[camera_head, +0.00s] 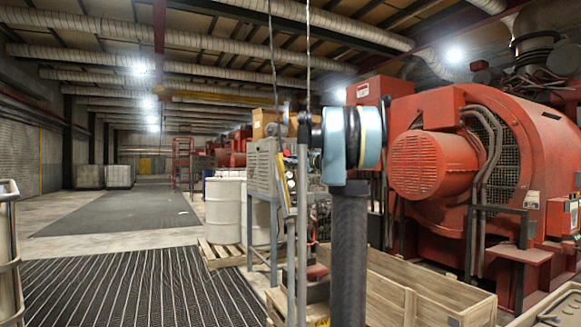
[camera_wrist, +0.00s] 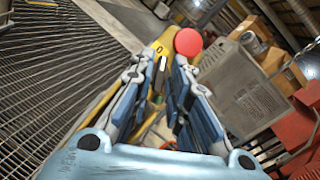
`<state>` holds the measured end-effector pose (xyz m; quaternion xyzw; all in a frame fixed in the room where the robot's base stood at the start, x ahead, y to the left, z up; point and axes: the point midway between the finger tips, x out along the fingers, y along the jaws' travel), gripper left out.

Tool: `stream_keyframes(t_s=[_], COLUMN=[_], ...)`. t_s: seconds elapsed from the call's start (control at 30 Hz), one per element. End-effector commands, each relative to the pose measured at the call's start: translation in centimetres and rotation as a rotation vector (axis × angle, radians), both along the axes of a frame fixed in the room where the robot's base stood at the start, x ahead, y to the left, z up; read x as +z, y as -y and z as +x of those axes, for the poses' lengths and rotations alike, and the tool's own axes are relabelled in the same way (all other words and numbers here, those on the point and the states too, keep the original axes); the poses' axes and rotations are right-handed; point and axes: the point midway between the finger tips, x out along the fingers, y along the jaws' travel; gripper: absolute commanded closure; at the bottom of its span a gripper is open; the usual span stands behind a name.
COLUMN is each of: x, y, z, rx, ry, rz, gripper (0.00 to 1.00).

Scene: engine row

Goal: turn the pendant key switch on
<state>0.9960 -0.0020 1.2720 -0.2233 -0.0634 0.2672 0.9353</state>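The yellow pendant (camera_wrist: 176,40) lies straight ahead of my gripper in the wrist view and looks tilted there. A round red button (camera_wrist: 188,41) stands out on it. A small dark and pale part, perhaps the key switch (camera_wrist: 161,68), shows between the fingertips; its turned position is too small to tell. My gripper (camera_wrist: 166,62) is open, with its blue fingers on either side of that part. I cannot tell whether they touch it. In the head view a narrow strip of the pendant (camera_head: 289,188) shows left of my arm, which hides much of that area.
A grey cabinet (camera_head: 262,166) on a stand is close behind the pendant. White drums (camera_head: 223,209) stand on a pallet to the left. A wooden crate (camera_head: 420,290) and large red engine (camera_head: 425,165) fill the right. The floor mat (camera_head: 120,290) at left is clear.

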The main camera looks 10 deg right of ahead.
Motion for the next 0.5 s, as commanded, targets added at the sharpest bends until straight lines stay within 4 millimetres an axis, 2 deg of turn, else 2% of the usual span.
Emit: stream_keyframes(t_s=[0.07, 0.13, 0.5], x=[0.00, 0.00, -0.03], y=[0.02, 0.03, -0.03], z=[-0.01, -0.01, -0.05], rx=[0.000, 0.000, -0.007], ry=[0.000, 0.000, -0.005], rz=[0.000, 0.000, 0.015], gripper=[0.86, 1.00, 1.00])
